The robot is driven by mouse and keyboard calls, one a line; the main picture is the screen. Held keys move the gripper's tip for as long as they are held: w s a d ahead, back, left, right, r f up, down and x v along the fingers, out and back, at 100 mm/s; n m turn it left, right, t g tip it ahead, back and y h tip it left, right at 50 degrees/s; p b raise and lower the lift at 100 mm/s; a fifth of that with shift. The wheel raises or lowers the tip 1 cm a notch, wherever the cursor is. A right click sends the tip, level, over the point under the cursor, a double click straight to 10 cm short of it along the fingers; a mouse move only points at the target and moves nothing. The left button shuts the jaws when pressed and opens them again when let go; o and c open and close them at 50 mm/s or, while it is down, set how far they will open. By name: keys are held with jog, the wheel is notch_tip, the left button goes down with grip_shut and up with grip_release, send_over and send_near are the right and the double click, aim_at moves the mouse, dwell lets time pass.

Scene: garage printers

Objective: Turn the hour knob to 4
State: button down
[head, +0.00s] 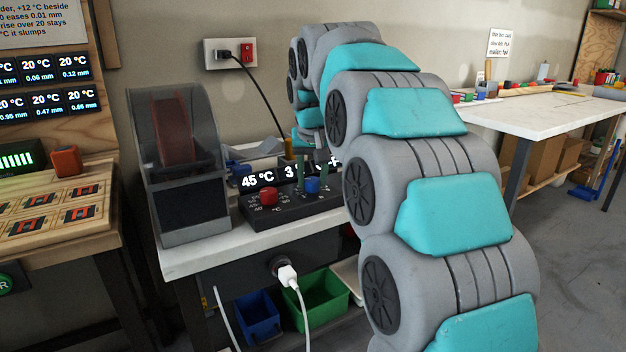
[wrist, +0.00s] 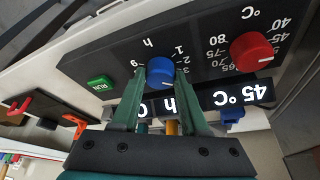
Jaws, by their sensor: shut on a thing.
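The blue hour knob (head: 313,186) sits on the dark control panel (head: 290,212), right of the red knob. In the wrist view the blue knob (wrist: 160,73) is between the two green fingertips of my gripper (wrist: 160,76), which is shut on it from both sides. A pale pointer mark shows on the knob; its exact direction is hard to read. The lit hour display (head: 290,172) begins with a 3 in the head view; the rest is partly hidden by my gripper. In the wrist view my fingers cover its digit, leaving an h visible.
The red temperature knob (wrist: 251,51) is beside the blue one, with a display reading 45 °C (wrist: 240,95). A green RUN button (wrist: 100,82) is on the other side. A grey spool box (head: 180,165) stands left of the panel. A black cable (head: 268,98) hangs behind.

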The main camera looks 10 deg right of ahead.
jog(key=shift+a+m+h, duration=0.15)
jog(key=shift+m+h, duration=0.65)
jog(key=shift+m, duration=1.4)
jog(key=shift+c, duration=2.1)
grip_release()
jog(key=shift+g, duration=0.3)
jog(key=shift+r, duration=0.1)
jog(key=v, duration=0.7)
jog(key=shift+r, duration=0.3)
jog(key=shift+s+a, duration=0.1)
jog(key=shift+s, duration=0.05)
